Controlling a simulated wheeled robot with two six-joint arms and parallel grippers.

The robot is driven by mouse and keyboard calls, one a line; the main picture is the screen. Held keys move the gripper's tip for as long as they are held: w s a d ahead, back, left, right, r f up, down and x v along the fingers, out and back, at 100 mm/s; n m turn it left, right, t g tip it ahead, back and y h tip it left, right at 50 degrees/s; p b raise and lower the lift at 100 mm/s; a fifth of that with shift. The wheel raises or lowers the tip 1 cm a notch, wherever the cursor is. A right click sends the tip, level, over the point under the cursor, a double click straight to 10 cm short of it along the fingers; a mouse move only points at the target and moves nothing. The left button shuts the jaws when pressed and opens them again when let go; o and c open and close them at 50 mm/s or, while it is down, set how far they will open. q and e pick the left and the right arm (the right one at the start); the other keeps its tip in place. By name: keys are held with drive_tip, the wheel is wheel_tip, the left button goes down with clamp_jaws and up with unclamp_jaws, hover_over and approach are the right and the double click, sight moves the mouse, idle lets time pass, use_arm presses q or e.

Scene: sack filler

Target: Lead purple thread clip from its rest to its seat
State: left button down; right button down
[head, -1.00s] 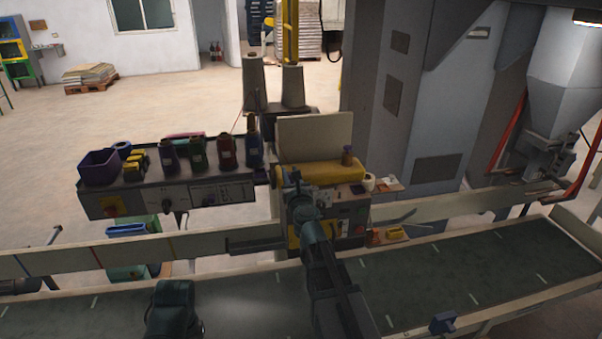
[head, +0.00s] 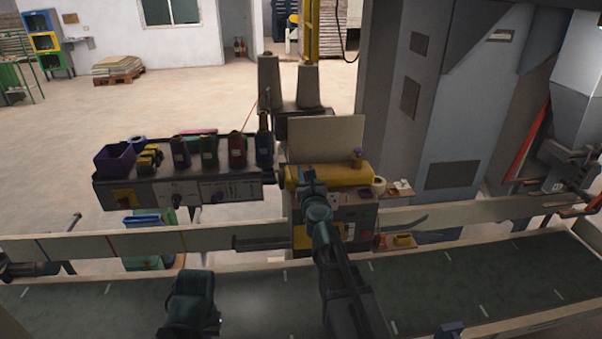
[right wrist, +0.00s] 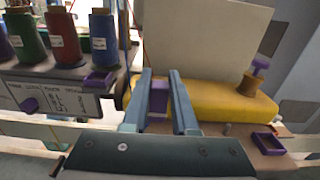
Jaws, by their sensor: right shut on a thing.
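My right gripper (head: 309,172) is in front of the yellow-topped sewing machine (head: 352,174). In the right wrist view its two fingers (right wrist: 160,73) are shut on a small purple piece (right wrist: 158,97), which looks like the purple thread clip. The fingers hide part of it. The yellow machine body (right wrist: 210,98) is behind and to the right of the fingers. A purple open-topped square holder (right wrist: 269,143) sits on the ledge to the right, apart from the fingers; I cannot tell whether it is the seat.
A panel (head: 226,191) to the left carries several thread spools and a purple bin (head: 114,160). A pale upright board (head: 326,138) stands behind the machine. A purple-topped spool (head: 357,158) stands on its right end. The conveyor belt (head: 470,275) is in front, largely clear.

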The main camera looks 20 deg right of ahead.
drive_tip(key=shift+s+d, duration=1.4)
drive_tip(key=shift+d, duration=4.65)
drive_tip(key=shift+d+f+b, duration=0.1)
drive_tip(key=shift+f+b, duration=2.25)
drive_tip(key=shift+f, duration=0.05)
wheel_tip(320, 180, up, 5)
drive_tip(key=p, duration=0.4)
drive_tip(key=shift+s+f+p, duration=0.1)
drive_tip(key=shift+p, duration=0.25)
drive_tip(key=shift+d, duration=0.15)
